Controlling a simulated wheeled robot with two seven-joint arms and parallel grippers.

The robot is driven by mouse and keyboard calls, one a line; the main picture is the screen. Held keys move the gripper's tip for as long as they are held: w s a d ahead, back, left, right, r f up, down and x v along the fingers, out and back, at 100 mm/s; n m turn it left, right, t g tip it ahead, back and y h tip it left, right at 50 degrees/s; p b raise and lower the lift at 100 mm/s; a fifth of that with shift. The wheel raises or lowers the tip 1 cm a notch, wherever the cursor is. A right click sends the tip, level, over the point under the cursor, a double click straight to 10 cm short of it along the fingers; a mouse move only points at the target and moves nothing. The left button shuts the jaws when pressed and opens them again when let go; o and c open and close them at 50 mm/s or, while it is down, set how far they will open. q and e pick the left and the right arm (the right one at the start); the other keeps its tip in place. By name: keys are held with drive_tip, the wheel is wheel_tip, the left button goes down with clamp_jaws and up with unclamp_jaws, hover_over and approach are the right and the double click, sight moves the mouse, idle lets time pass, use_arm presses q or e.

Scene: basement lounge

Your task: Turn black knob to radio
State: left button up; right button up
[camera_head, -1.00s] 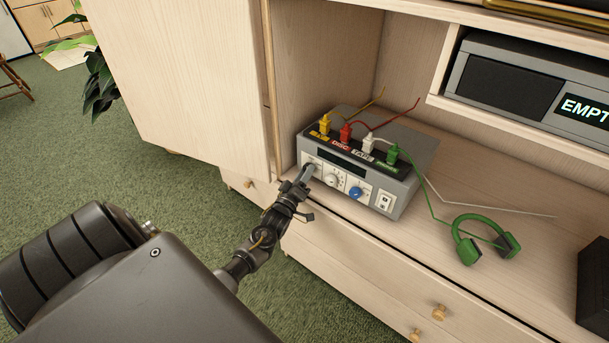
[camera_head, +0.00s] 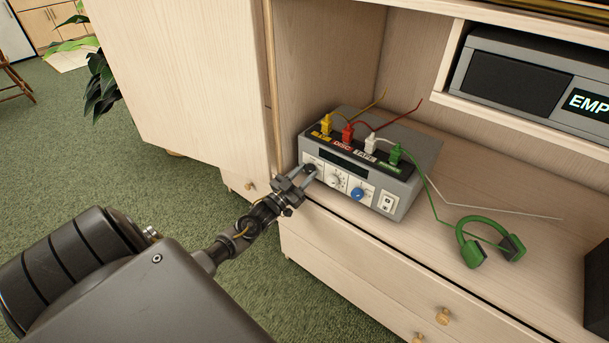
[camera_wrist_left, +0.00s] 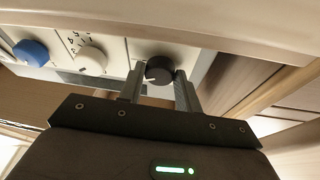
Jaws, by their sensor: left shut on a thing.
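The grey audio box (camera_head: 405,200) stands on the cabinet shelf, with a row of knobs on its front. The black knob (camera_wrist_left: 159,70) is at the left end of that row in the head view. My left gripper (camera_head: 305,173) reaches it from the front left. In the left wrist view, its two fingers (camera_wrist_left: 160,84) lie on either side of the black knob, shut on it. The knob's pointer and the label it faces cannot be read. A white knob (camera_head: 334,182) and a blue knob (camera_head: 357,193) sit beside it. My right gripper is not in view.
Yellow, red, white and green plugs (camera_head: 395,155) stand on top of the box with wires. Green headphones (camera_head: 490,240) lie on the shelf to the right. A cabinet door (camera_head: 180,80) stands left of the box. A display unit (camera_head: 520,85) sits in the upper compartment.

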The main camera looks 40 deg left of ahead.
use_arm(q)
drive_tip(key=m+h, duration=0.1)
drive_tip(key=m, duration=0.2)
drive_tip(key=shift+a+g, duration=0.1)
drive_tip(key=shift+g, duration=0.2)
drive_tip(key=shift+m+g+h, duration=0.3)
drive_tip(key=shift+m+h, duration=0.3)
drive_tip(key=shift+m, duration=0.9)
drive_tip(key=shift+r+m, duration=0.1)
drive_tip(key=shift+m, duration=0.2)
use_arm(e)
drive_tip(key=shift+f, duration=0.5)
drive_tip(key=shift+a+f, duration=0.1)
use_arm(q)
drive_tip(key=o, duration=1)
drive_tip(key=shift+c, duration=0.2)
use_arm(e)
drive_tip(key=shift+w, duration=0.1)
use_arm(q)
drive_tip(key=shift+s, duration=0.1)
